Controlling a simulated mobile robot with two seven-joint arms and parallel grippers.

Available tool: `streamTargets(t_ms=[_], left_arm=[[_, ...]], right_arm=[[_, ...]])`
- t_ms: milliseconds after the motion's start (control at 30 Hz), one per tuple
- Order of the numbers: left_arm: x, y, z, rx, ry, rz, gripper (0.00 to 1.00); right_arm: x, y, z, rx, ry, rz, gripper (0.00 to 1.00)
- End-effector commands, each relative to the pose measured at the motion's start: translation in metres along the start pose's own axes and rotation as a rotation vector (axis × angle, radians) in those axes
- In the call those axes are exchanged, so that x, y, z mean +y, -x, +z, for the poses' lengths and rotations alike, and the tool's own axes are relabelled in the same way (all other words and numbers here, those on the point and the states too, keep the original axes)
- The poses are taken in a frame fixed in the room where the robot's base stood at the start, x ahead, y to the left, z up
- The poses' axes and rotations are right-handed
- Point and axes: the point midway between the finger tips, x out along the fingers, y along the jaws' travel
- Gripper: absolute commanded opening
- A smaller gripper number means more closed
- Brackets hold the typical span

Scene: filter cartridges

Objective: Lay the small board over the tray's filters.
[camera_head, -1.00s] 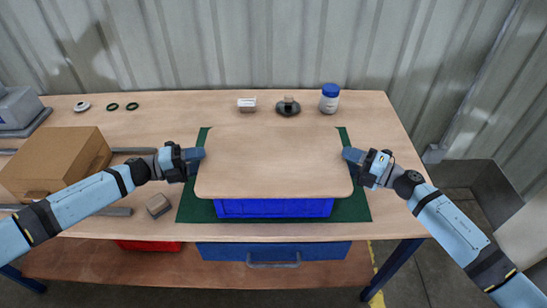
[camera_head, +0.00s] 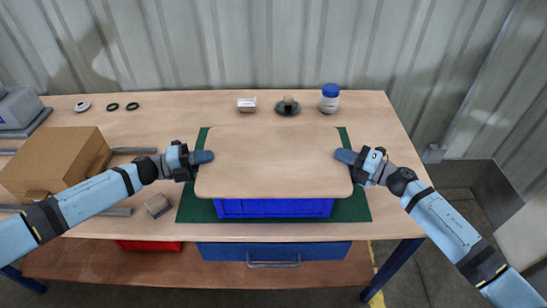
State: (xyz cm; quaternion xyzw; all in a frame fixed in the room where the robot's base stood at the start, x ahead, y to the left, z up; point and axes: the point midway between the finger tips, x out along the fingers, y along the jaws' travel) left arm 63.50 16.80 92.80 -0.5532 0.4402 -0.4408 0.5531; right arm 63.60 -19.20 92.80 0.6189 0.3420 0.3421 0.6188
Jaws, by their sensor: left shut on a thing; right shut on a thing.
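The small wooden board (camera_head: 272,160) lies flat above the blue tray (camera_head: 275,208), with only the tray's front wall showing below the board's front edge. The filters are hidden under the board. My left gripper (camera_head: 205,157) is shut on the board's left edge. My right gripper (camera_head: 343,156) is shut on its right edge. I cannot tell whether the board rests on the tray or is held just above it.
A green mat (camera_head: 355,208) lies under the tray. A cardboard box (camera_head: 55,160) and a small block (camera_head: 157,205) are at the left.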

Motion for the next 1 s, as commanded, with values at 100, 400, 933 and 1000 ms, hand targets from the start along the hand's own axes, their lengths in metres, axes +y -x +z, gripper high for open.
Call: streamTargets(t_ms=[100, 400, 933, 1000], left_arm=[[-0.002, 0.0, 0.0, 0.0, -0.001, -0.001, 0.0], [-0.02, 0.0, 0.001, 0.0, -0.002, -0.001, 0.0], [-0.052, 0.001, 0.001, 0.0, -0.001, -0.001, 0.0], [-0.051, 0.001, 0.001, 0.0, -0.001, -0.001, 0.0]], right_arm=[[0.001, 0.0, 0.0, 0.0, 0.001, 0.001, 0.0], [0.019, 0.0, 0.001, 0.0, 0.001, 0.001, 0.0], [0.051, 0.001, 0.001, -0.001, 0.0, 0.0, 0.0], [0.051, 0.001, 0.001, -0.001, 0.0, 0.0, 0.0]])
